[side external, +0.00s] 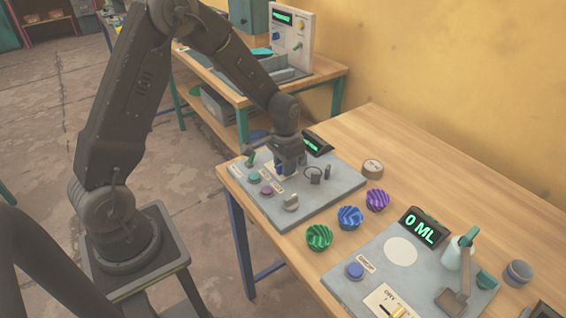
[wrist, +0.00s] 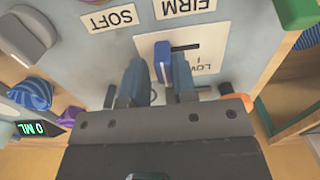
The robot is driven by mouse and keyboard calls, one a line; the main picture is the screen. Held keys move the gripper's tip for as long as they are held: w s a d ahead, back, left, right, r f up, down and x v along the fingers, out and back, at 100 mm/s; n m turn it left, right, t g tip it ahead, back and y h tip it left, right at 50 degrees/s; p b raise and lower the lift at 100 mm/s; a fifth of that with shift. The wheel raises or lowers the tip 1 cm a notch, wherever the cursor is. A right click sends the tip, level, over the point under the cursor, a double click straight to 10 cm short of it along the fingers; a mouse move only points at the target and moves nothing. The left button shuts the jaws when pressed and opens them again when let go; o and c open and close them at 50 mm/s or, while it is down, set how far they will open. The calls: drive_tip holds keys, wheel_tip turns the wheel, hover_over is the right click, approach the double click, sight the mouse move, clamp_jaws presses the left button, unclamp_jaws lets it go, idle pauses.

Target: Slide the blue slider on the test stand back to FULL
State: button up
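The blue slider (wrist: 162,61) stands on a white scale plate of the test stand (wrist: 112,55). A dark slot runs beside it, and a partly hidden "LOW" label is printed on the plate; no FULL label is readable. My gripper (wrist: 160,82) is over the plate with its two fingers apart. The slider shows between and just beyond the fingertips, nearer the right finger; I cannot tell if they touch. In the side external view, my gripper (side external: 290,168) is low over the grey test stand (side external: 332,190) and hides the slider.
Green (side external: 319,237), blue (side external: 350,217) and purple (side external: 377,200) ridged pieces lie to the right. Another panel reads "0 ML" (side external: 424,228).

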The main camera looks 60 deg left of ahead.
drive_tip(key=o, duration=0.3)
wheel_tip(320, 180, up, 14)
idle(0.6)
idle(0.4)
drive_tip(key=s+d+r+t, duration=0.2)
drive_tip(key=s+d+r, duration=0.1)
drive_tip(key=s, duration=0.3)
drive_tip(key=s+d+r+t, duration=0.1)
drive_tip(key=s+d+r, duration=0.1)
drive_tip(key=s, duration=0.5)
drive_tip(key=s+d+r+t, duration=0.2)
drive_tip(key=s+d+r, duration=0.1)
drive_tip(key=s, duration=0.4)
drive_tip(key=shift+s+d+r+t, duration=0.2)
drive_tip(key=shift+d+r+t, duration=0.1)
drive_tip(key=shift+r, duration=0.1)
